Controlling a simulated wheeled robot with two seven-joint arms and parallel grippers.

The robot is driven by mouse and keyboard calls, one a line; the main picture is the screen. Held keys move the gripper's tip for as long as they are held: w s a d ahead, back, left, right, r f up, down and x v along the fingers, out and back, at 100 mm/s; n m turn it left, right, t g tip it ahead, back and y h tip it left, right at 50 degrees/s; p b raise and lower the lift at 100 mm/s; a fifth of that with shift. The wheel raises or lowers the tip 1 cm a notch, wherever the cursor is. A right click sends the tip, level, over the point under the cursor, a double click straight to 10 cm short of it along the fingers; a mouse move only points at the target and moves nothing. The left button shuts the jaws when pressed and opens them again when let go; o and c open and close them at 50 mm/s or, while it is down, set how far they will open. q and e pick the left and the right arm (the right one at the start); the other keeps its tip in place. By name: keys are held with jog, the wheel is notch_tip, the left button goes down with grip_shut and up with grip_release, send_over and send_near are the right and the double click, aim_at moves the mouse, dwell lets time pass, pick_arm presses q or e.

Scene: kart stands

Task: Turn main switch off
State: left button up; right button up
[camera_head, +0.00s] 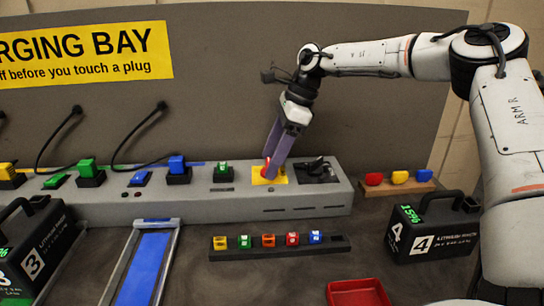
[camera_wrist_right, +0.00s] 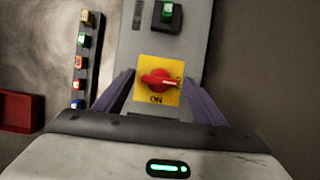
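The main switch is a red rotary knob (camera_wrist_right: 158,81) on a square yellow plate (camera_wrist_right: 145,98). In the right wrist view its handle lies roughly crosswise with a pale mark at its right end, and "ON" is printed below it. In the head view, the yellow plate (camera_head: 262,180) sits on the grey console, with the knob partly hidden by my fingers. My right gripper (camera_head: 271,163) reaches down over the switch. Its purple fingers (camera_wrist_right: 159,84) are apart, one on each side of the knob, with visible gaps; contact cannot be told. My left gripper is not in view.
The grey console (camera_head: 300,199) carries a green plug (camera_head: 223,169) left of the switch and a black fitting (camera_head: 316,170) right of it. A strip of coloured blocks (camera_head: 225,254), a red tray (camera_head: 357,292) and battery 4 (camera_head: 432,230) stand in front.

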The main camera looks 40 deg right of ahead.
jog(key=v, duration=1)
jog(key=shift+r, duration=0.15)
dwell(0.4)
